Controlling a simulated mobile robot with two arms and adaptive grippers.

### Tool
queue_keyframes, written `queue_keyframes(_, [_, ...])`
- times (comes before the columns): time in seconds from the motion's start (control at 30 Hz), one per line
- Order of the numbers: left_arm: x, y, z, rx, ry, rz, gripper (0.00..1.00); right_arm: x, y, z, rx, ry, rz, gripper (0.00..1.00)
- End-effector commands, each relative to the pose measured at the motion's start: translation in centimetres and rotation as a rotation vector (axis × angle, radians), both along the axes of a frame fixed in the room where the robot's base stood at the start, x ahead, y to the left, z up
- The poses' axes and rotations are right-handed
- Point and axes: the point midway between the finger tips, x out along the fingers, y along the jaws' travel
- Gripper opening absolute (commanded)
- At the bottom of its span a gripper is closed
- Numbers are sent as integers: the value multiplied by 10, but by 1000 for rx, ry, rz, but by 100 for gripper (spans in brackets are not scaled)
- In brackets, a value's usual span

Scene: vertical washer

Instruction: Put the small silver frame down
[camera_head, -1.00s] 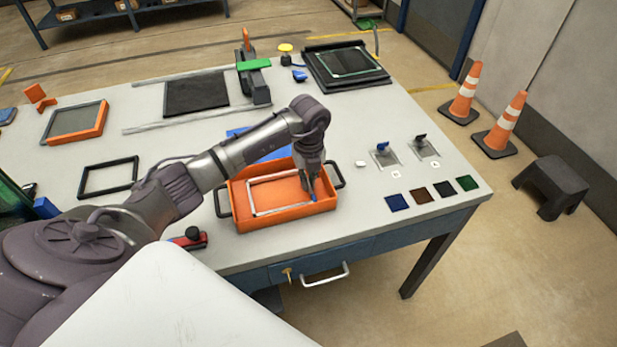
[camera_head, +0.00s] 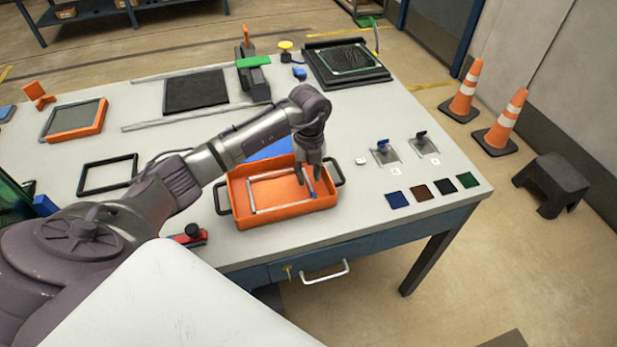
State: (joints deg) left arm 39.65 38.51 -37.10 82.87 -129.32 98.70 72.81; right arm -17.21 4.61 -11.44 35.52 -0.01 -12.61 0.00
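The small silver frame (camera_head: 251,197) lies inside the orange tray (camera_head: 238,220), on its floor. A small blue piece shows at the frame's front right corner. My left gripper (camera_head: 308,180) reaches in from the left and points down over the right part of the tray. Its fingers look spread and empty, just above the frame's right side, and they cover a part of that side. My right gripper is not in view.
A black empty frame (camera_head: 83,178) lies left of the tray. A red and black tool (camera_head: 189,237) is near the table's front edge. Several coloured squares (camera_head: 421,194) and two small switches (camera_head: 384,150) are on the right.

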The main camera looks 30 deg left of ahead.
Motion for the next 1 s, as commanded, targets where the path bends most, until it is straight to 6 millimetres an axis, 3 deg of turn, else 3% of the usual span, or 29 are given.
queue_keyframes(0.3, [2,0,67,0,-6,-1,33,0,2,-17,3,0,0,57])
queue_keyframes(0.5, [1,0,96,0,-4,0,33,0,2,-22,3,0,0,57])
queue_keyframes(0.7, [1,-1,104,0,0,-1,33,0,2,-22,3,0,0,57])
queue_keyframes(1.0, [1,-7,101,-21,-6,-17,33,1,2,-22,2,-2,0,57])
